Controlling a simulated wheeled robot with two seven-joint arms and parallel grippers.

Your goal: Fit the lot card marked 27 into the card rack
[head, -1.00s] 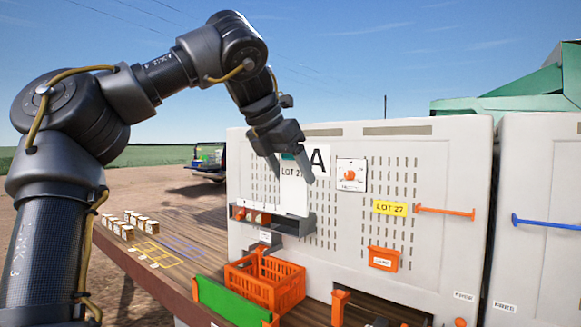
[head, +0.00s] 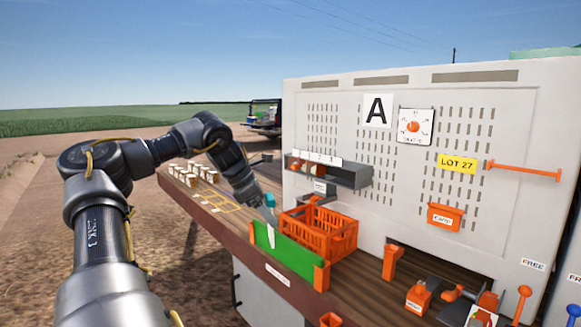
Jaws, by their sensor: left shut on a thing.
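My left gripper (head: 262,206) is at the left of the orange crate, above the green board. It is shut on the lot card (head: 270,201), which shows as a teal tab with a pale, nearly edge-on sliver below it. Its number is not readable from here. A small orange holder (head: 445,217) hangs on the grey panel at the right, clear of my gripper. It has a white label, too small to read surely, perhaps "CARDS". A yellow "LOT 27" sign (head: 457,163) is above it. My right gripper is out of view.
The orange crate (head: 322,235) stands on the wooden deck behind the green board (head: 285,252). A grey shelf (head: 350,176) with numbered tabs juts from the panel (head: 330,95). White boxes (head: 194,172) stand at the left. An orange bar (head: 525,172) sticks out at the right.

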